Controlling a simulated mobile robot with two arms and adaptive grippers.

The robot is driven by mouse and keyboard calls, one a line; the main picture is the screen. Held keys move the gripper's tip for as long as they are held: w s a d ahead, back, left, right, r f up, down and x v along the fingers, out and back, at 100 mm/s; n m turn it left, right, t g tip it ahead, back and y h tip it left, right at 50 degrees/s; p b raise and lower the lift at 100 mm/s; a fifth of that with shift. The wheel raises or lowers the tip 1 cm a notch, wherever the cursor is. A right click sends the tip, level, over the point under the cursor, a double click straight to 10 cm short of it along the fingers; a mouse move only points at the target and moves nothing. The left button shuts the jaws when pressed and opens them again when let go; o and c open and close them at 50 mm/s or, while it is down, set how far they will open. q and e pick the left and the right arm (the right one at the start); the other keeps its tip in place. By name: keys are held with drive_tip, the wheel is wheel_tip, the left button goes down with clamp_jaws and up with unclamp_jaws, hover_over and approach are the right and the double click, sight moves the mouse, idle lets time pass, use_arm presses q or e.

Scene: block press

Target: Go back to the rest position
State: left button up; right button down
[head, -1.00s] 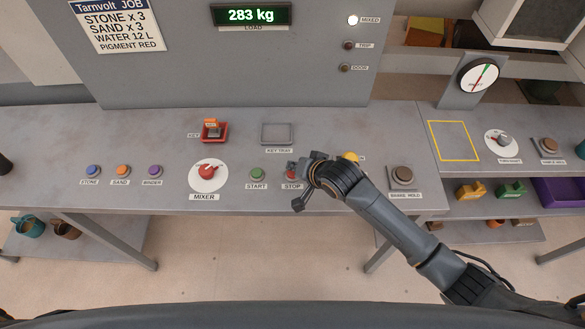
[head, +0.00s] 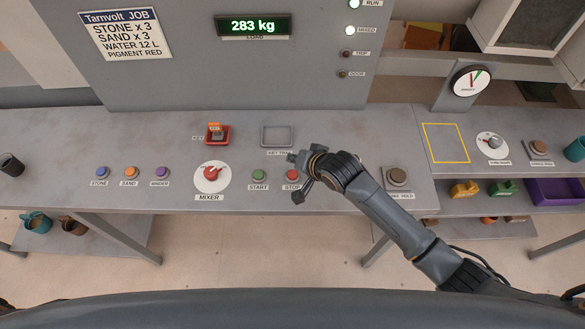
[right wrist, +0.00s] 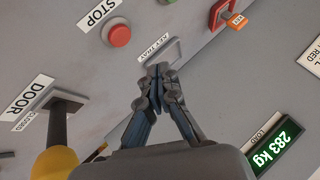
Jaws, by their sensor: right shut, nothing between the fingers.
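My right gripper (head: 297,159) is shut and empty. It hangs above the bench, just up and right of the red stop button (head: 292,175) in the head view. In the right wrist view its fingertips (right wrist: 157,72) are together, with the key tray (right wrist: 172,52) behind them and the stop button (right wrist: 117,36) farther left. My right arm comes in from the lower right and hides the yellow door handle in the head view; the handle (right wrist: 56,160) shows in the right wrist view. My left gripper is out of view.
The bench (head: 90,140) carries a mixer dial (head: 211,178), a green start button (head: 259,175), a red key holder (head: 217,140) and a brake hold button (head: 397,177). The upright panel (head: 180,80) stands behind. A cup (head: 11,164) stands at far left.

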idle(0.3)
drive_tip(key=shift+s, duration=0.1)
idle(0.3)
drive_tip(key=s+d+r+n+g+h, duration=0.1)
drive_tip(key=s+d+n+g+h, duration=0.15)
drive_tip(key=s+d, duration=0.9)
drive_tip(key=s+d+r+n+g+h, duration=0.1)
drive_tip(key=s+d+g+h, duration=0.15)
drive_tip(key=s+d, duration=0.95)
drive_tip(key=s+a+f+b, duration=0.2)
drive_tip(key=f+b, duration=0.1)
drive_tip(key=f, duration=1.3)
drive_tip(key=s+a+f+b, duration=0.2)
drive_tip(key=f+b, duration=0.2)
drive_tip(key=f, duration=1.2)
drive_tip(key=s+d+f+b, duration=0.1)
drive_tip(key=s+f+b, duration=0.1)
drive_tip(key=s+f, duration=0.6)
drive_tip(key=s+d+f+g+b, duration=0.1)
drive_tip(key=s+d+f+b, duration=0.1)
drive_tip(key=s+f, duration=0.7)
wheel_tip(320, 180, down, 4)
drive_tip(key=shift+d+r+n+b, duration=0.2)
drive_tip(key=shift+n+b, duration=0.15)
drive_tip(key=shift+b, duration=0.05)
